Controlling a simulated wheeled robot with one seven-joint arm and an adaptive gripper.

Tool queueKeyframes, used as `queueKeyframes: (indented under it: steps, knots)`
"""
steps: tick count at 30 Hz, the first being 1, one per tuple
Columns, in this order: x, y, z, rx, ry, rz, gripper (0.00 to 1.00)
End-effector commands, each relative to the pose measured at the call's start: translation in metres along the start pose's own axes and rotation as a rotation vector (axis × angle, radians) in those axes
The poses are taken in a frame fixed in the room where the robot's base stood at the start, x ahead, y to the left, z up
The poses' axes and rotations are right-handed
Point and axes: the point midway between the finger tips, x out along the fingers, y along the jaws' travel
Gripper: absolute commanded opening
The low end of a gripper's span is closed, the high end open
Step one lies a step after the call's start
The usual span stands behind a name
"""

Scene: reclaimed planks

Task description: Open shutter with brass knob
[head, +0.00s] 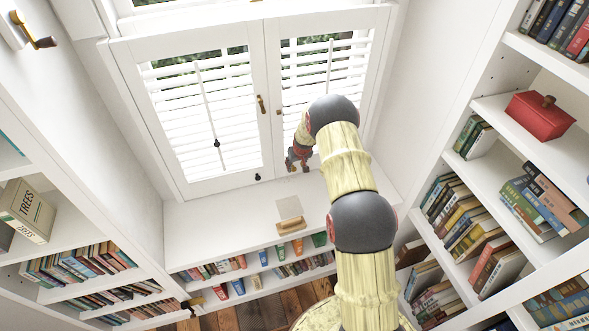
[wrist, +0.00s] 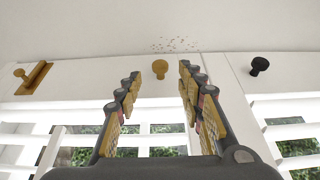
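Two white louvred shutters stand side by side in the window and both look closed, the left shutter (head: 205,120) and the right shutter (head: 325,75). A round brass knob (wrist: 160,68) sits on the lower rail of the right shutter. A black knob (wrist: 259,66) is on the left shutter's lower rail and also shows in the head view (head: 257,177). My gripper (head: 298,167) is low in front of the right shutter. In the wrist view, my open gripper (wrist: 159,77) has its fingers to either side of the brass knob, with gaps and no visible contact.
A brass fitting (wrist: 33,78) is on the rail at the left of the wrist view. Below the window, a low white bookcase top (head: 230,222) holds a wooden-handled object (head: 290,224). Tall bookshelves (head: 490,165) stand on the right, more shelves on the left.

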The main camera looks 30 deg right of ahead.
Motion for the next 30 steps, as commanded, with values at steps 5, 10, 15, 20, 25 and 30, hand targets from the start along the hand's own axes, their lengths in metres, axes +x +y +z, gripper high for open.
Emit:
queueKeyframes:
  steps: [5, 10, 15, 20, 25, 30]
  knots:
    - [0.027, 0.0, 0.001, 0.0, -0.002, 0.0, 0.38]
    - [0.043, 0.0, 0.001, 0.0, -0.001, 0.0, 0.38]
    - [0.05, 0.0, 0.0, 0.0, 0.0, 0.0, 0.38]
    - [0.051, 0.0, 0.0, 0.001, 0.0, 0.0, 0.38]
    - [0.051, 0.0, 0.0, 0.001, 0.0, 0.0, 0.35]
    - [0.051, 0.0, 0.0, 0.001, -0.001, 0.0, 0.25]
